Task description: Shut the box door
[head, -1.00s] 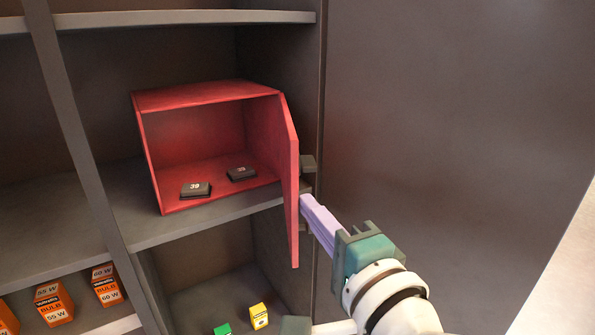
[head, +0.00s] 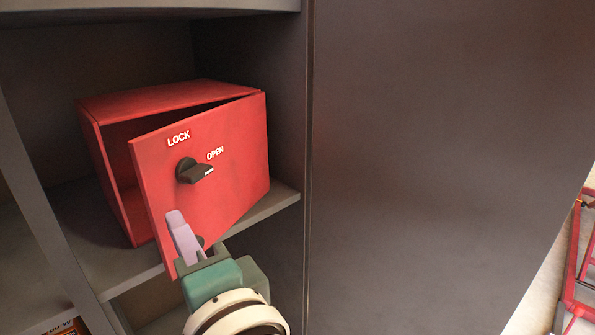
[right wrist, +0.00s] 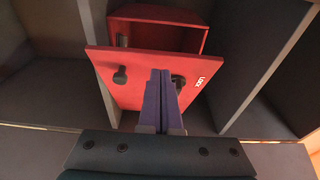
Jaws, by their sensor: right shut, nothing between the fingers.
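The red box (head: 165,92) sits on a grey shelf, and its red door (head: 235,140) is partly open, hinged at the right, with a gap along the left and top. The door's outer face shows a black knob (head: 195,172) between the words LOCK and OPEN. My right gripper (head: 178,222) is shut and empty, with its pale fingers at the lower left of the door's outer face. In the right wrist view the shut fingers (right wrist: 163,85) lie in front of the door (right wrist: 128,95); whether they touch it is unclear. My left gripper is not in view.
The grey shelf (head: 262,210) holds the box beside an upright divider (head: 40,190) at left. A broad dark panel (head: 430,150) stands at right. A red metal frame (head: 575,265) shows at the far right. An orange bulb box (head: 65,328) is partly visible below.

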